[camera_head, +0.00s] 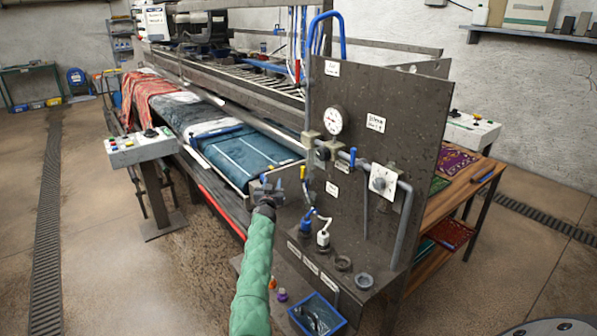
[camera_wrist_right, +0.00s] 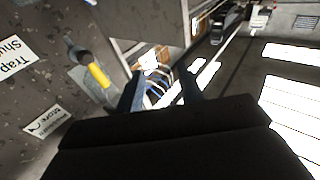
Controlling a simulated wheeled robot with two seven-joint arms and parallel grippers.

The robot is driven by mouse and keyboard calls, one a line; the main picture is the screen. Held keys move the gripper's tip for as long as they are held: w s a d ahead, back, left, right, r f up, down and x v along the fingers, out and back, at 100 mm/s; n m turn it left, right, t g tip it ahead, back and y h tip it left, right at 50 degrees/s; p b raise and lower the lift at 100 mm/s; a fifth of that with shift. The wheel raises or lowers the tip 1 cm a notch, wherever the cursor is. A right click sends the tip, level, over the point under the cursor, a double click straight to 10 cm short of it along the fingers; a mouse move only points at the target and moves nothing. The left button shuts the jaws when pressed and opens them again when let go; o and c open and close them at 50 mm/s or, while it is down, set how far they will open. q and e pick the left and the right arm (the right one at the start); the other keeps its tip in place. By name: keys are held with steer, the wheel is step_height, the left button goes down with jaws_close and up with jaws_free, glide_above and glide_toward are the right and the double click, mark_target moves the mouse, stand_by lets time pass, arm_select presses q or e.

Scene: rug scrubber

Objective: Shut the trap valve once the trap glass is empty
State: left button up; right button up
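The valve with a yellow handle (camera_head: 303,173) is at the left edge of the dark upright panel (camera_head: 370,115). In the right wrist view the yellow handle (camera_wrist_right: 97,75) slants beside a label (camera_wrist_right: 12,55) reading "Trap Shut". My right gripper (camera_head: 268,184), on the green-sleeved arm, is left of the valve and apart from it. In the wrist view its two fingers (camera_wrist_right: 161,90) stand apart with nothing held between them. I cannot make out the trap glass or its contents clearly. My left gripper is not in view.
A gauge (camera_head: 333,121), a pipe valve with a blue handle (camera_head: 352,158) and a white dial box (camera_head: 384,181) are on the panel. Below are plugs (camera_head: 323,237) and a blue bin (camera_head: 318,316). The rug machine bed (camera_head: 240,155) lies behind my gripper.

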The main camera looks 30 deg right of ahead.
mark_target(303, 174)
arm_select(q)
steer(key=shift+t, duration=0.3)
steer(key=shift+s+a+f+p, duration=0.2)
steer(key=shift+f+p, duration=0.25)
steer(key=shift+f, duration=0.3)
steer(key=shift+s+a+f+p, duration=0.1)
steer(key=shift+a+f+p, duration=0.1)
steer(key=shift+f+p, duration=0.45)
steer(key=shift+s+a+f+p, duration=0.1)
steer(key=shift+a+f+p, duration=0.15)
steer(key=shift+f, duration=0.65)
arm_select(e)
steer(key=s+d+r+m+g+h, duration=0.1)
steer(key=d+r+m+g+h, duration=0.2)
steer(key=d+g, duration=0.7)
steer(key=shift+s+d+r+m+h, duration=0.4)
steer(key=shift+m+h, duration=1)
steer(key=shift+m, duration=0.7)
jaws_close()
